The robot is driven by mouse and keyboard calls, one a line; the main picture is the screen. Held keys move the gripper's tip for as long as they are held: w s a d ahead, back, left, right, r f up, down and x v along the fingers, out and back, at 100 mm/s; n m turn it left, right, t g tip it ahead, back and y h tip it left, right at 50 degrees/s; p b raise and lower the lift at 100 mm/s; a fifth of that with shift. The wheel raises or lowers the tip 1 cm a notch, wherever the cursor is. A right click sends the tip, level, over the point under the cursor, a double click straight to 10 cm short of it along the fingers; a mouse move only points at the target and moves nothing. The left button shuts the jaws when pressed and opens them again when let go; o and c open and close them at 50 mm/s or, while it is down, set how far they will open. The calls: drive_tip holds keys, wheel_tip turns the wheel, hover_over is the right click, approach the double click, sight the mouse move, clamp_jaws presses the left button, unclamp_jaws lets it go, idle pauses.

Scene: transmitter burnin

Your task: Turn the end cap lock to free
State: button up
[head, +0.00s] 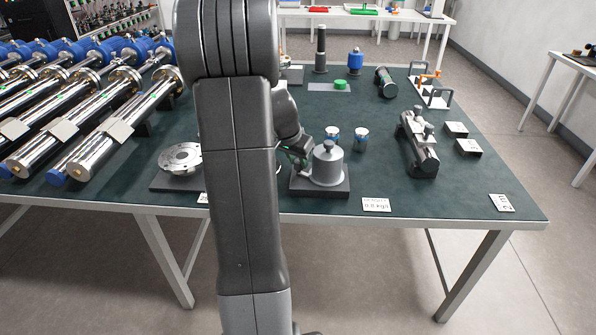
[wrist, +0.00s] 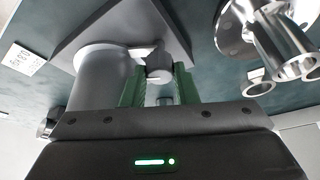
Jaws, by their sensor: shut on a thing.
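The end cap (head: 327,166) is a grey cylinder with a small knob on top, standing on a dark square base plate (head: 313,191) near the table's front edge. In the wrist view the grey cylinder (wrist: 97,85) is at the left. A small grey knob (wrist: 159,66), which looks like the lock, sits beside it with a pale bar at its left. My gripper (wrist: 158,88) has its green fingers on both sides of this knob and is shut on it. In the head view my gripper (head: 299,153) is at the cylinder's left side; my arm hides part of the area.
A flanged metal disc (head: 180,157) on a plate lies left of my arm. Two small blue-banded jars (head: 361,139) stand behind the end cap. A dark cylindrical device (head: 418,145) is to the right. Long metal tubes (head: 120,125) fill the left side. Table at front right is mostly clear.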

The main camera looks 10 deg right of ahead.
drive_tip(key=m+b, duration=0.1)
drive_tip(key=m+g+b, duration=0.1)
drive_tip(key=shift+w+a+f+m+h, duration=0.1)
drive_tip(key=shift+w+f+m+h, duration=0.1)
drive_tip(key=shift+m+h, duration=0.2)
drive_tip(key=m+g+b, duration=0.1)
drive_tip(key=m, duration=0.2)
drive_tip(key=shift+r+m, duration=0.15)
drive_tip(key=shift+m, duration=0.15)
drive_tip(key=m+g, duration=0.1)
drive_tip(key=m, duration=0.2)
drive_tip(key=m+g, duration=0.1)
drive_tip(key=m, duration=0.2)
drive_tip(key=shift+w+r+g, duration=0.1)
drive_tip(key=shift+w+g, duration=0.05)
drive_tip(key=shift+g, duration=0.15)
drive_tip(key=o, duration=0.7)
drive_tip(key=p+v, duration=0.2)
drive_tip(key=v, duration=1.1)
drive_tip(key=shift+w+a+r, duration=0.1)
drive_tip(key=shift+a+r, duration=0.2)
